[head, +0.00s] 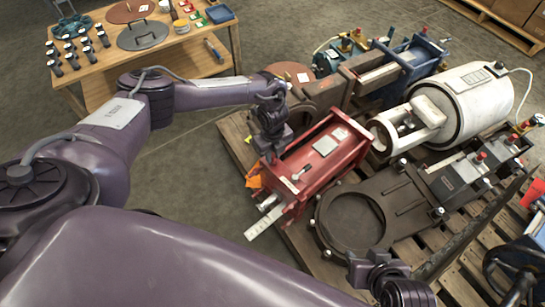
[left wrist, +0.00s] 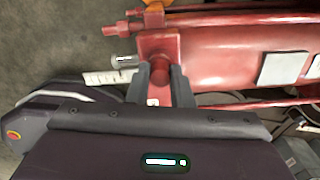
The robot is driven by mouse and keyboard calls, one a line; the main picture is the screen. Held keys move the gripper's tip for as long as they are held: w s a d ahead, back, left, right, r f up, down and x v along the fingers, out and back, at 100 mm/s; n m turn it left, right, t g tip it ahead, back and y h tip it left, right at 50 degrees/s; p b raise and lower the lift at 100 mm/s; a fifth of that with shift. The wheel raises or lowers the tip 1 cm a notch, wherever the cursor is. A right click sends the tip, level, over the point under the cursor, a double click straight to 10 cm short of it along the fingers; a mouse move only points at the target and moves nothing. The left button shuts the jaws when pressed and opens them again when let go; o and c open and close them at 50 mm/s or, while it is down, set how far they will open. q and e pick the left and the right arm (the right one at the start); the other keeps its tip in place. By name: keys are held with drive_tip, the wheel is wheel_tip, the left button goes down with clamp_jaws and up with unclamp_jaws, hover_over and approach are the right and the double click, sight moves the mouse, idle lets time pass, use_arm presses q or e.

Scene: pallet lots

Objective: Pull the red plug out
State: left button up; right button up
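The red cylinder unit (head: 318,155) lies on a wooden pallet, and its red body fills the upper right of the left wrist view (left wrist: 235,45). My left gripper (head: 270,152) is at its left end. In the left wrist view, a short red plug (left wrist: 162,78) stands between the fingers of my left gripper (left wrist: 160,88), by the red end block (left wrist: 158,42). Both fingers appear to touch its sides. In the head view the plug is hidden behind the gripper. My right gripper (head: 367,262) is low in the head view, empty, with its fingers apart.
A white cylinder unit (head: 465,100) and a brown valve unit (head: 400,205) with several red-capped fittings lie close on the right. A blue unit (head: 415,60) is behind. A wooden table (head: 185,60) with small parts stands at the upper left. Bare floor lies between table and pallet.

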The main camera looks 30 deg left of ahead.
sight(273, 155)
use_arm(q)
clamp_jaws()
drive_tip(key=shift+r, duration=0.1)
drive_tip(key=shift+r+p, duration=2.8)
drive_tip(key=shift+r, duration=0.15)
